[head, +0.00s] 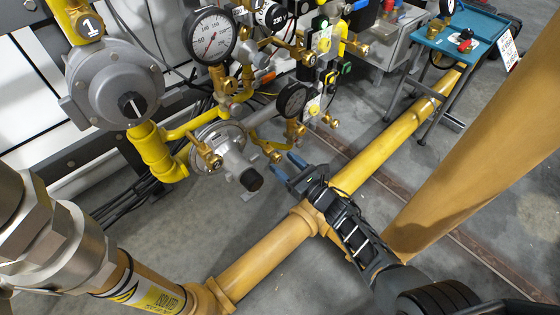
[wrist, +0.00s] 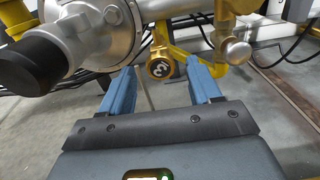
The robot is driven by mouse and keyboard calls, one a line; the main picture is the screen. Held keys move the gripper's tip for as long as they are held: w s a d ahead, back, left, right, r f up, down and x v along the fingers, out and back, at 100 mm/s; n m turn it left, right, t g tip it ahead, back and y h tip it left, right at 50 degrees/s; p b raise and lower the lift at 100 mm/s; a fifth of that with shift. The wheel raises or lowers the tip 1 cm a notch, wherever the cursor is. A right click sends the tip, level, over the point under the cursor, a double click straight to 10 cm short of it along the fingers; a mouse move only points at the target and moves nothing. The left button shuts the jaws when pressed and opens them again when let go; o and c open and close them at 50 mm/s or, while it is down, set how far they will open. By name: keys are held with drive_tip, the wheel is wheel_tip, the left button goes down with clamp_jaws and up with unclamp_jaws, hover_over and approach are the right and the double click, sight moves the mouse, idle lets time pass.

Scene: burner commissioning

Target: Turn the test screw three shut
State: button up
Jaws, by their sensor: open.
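A round brass screw head (wrist: 160,68) with a dark face and a light mark that looks like a 3 is in the wrist view, below a silver regulator body (wrist: 95,28). My gripper (wrist: 160,80) is open, with its blue fingers on either side of the screw in that picture. The jaws are empty, and the screw appears beyond the fingertips; the exact gap cannot be told. In the head view my gripper (head: 287,165) is just right of and below a small brass fitting (head: 274,154), which seems to be the same screw.
A grey regulator with a black knob (head: 251,179) is left of my gripper. A yellow pipe (head: 265,258) runs diagonally beneath my arm. Pressure gauges (head: 210,36) and brass fittings crowd above. A teal cart (head: 455,40) stands at the upper right. Grey floor shows between the pipes.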

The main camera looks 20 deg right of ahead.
drive_tip(key=shift+x, duration=1.25)
drive_tip(key=shift+c, duration=0.4)
drive_tip(key=c, duration=1)
drive_tip(key=shift+o, duration=0.2)
